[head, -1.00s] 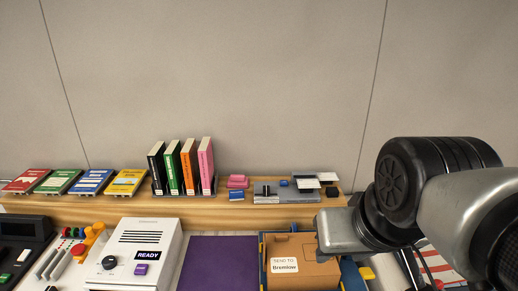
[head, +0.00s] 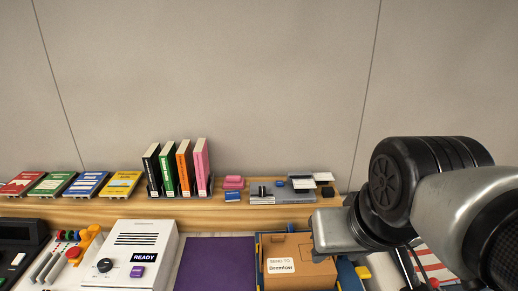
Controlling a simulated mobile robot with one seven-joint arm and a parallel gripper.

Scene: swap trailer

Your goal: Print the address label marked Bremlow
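A cardboard box (head: 312,280) stands at the bottom centre right, with a white label (head: 281,266) on it reading "SEND TO Bremlow". A white machine (head: 148,239) with a "READY" display (head: 144,257), a black knob (head: 104,265) and a purple button (head: 137,272) stands at the bottom left. I cannot tell whether it is the label printer. My arm enters from the right and its silver end reaches over the box's right side. My gripper's fingertips do not show, so its state and any held thing are hidden.
A wooden shelf (head: 80,207) along the wall holds a red-green-blue-yellow row of flat cases, several upright books (head: 185,168), pink and blue blocks, and a grey device (head: 277,194). A purple mat (head: 219,264) lies bare between machine and box. A black device (head: 18,245) is at far left.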

